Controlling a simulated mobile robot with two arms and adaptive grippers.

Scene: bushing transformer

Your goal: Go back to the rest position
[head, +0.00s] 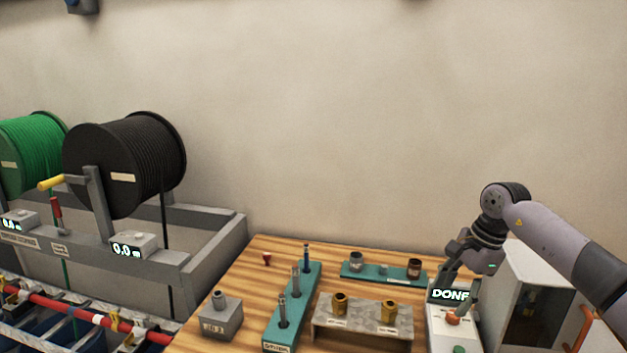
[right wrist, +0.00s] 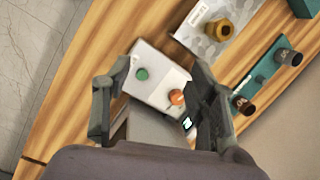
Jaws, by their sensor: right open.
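My right gripper (head: 458,287) is at the right of the wooden bench in the head view, above a white control box (head: 440,335) whose display reads "DONE". In the right wrist view the gripper (right wrist: 158,100) has its two fingers spread apart with nothing between them. Whether a fingertip touches the box is not clear. My left gripper is in neither view.
The wooden bench (head: 250,270) holds a grey metal stand (head: 362,318) with brass fittings, a teal post rack (head: 292,310), a teal tray (head: 372,272) and a grey block (head: 222,318). A white cabinet (head: 508,275) stands right of my gripper. Cable reels (head: 125,165) stand left.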

